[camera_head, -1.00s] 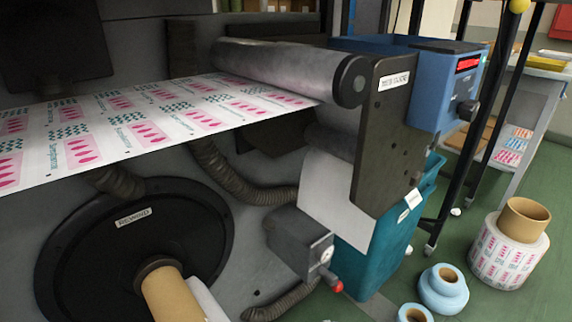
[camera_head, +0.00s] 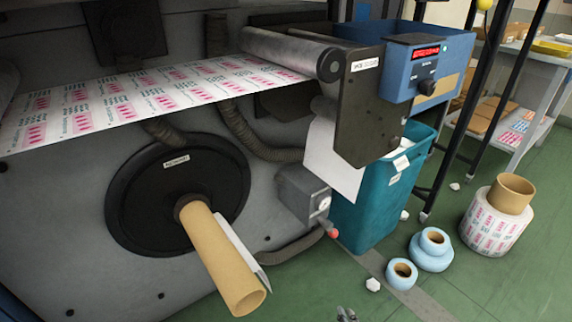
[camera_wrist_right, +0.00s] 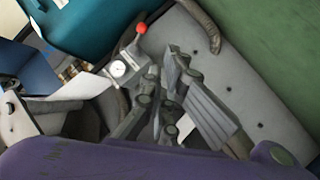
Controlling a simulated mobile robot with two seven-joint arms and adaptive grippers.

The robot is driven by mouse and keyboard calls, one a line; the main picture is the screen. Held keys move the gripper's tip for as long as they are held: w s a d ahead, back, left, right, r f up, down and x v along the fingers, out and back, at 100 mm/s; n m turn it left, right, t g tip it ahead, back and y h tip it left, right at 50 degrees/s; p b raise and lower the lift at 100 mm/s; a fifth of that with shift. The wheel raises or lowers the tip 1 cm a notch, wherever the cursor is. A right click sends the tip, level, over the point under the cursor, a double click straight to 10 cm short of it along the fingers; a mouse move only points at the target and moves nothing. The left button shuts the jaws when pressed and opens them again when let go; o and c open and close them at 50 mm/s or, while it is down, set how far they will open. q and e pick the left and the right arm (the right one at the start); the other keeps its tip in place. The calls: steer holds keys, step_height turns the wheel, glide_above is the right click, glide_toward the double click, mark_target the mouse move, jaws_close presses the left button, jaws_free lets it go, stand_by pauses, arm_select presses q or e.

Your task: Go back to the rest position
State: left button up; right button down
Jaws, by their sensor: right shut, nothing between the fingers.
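My right gripper (camera_head: 346,314) shows only as a small dark tip at the bottom edge of the head view. In the right wrist view the right gripper (camera_wrist_right: 178,62) is shut, with nothing seen between its fingers. Behind it there are the grey machine panel and a small box with a round gauge (camera_wrist_right: 119,69) and a red knob (camera_wrist_right: 141,28). I cannot tell if it is clear of them by much. My left gripper is in neither view.
The rewind shaft's cardboard core (camera_head: 222,258) sticks out from the black disc (camera_head: 140,205). A teal bin (camera_head: 372,215) stands beside the machine. Blue rolls (camera_head: 431,250) and a printed roll (camera_head: 492,228) stand on the green floor (camera_head: 480,290), which has scraps. A side table (camera_head: 535,85) is behind.

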arm_select(q)
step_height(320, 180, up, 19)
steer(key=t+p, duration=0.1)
steer(key=p, duration=1.9)
arm_select(e)
steer(key=s+d+r+m+g, duration=0.1)
steer(key=s+r+m+g, duration=0.1)
steer(key=s+r, duration=0.5)
steer(key=s+r+m+g, duration=0.1)
steer(key=s+r+m, duration=0.25)
steer(key=s, duration=0.65)
steer(key=s+d+r+m+g, duration=0.1)
steer(key=s+r+m+g, duration=0.1)
steer(key=s+r, duration=0.55)
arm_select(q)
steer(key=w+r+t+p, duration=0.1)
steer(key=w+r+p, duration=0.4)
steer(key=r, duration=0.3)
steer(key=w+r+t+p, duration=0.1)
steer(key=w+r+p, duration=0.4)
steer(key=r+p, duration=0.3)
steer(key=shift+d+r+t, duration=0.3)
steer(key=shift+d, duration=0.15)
arm_select(e)
steer(key=s+r+m, duration=0.1)
steer(key=s+r, duration=1)
steer(key=r, duration=0.2)
steer(key=shift+s+d+r+g+h, duration=0.2)
steer(key=shift+d+r+g+h, duration=0.1)
steer(key=shift+d+h, duration=0.15)
